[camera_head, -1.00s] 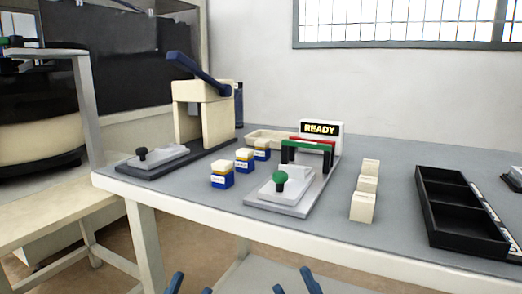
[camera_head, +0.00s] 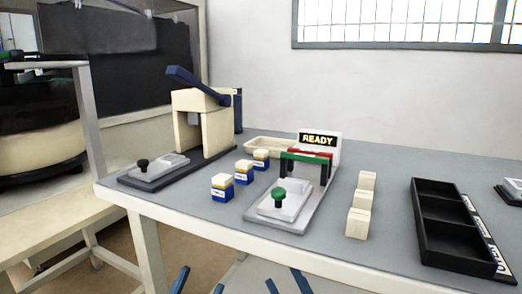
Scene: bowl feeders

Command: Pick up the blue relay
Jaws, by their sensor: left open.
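My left gripper (camera_head: 199,286) shows only as blue fingertips at the bottom edge, below the table's front edge. It is open and empty, well apart from the relays. My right gripper (camera_head: 286,284) also shows only its blue fingertips at the bottom edge, spread apart with nothing between them.
A lever press (camera_head: 205,110) stands behind the relays on the left. A test fixture (camera_head: 290,200) with a green knob and READY sign is to their right. Cream blocks (camera_head: 359,222) and a black compartment tray (camera_head: 440,242) are further right. A pale tray (camera_head: 265,146) lies behind.

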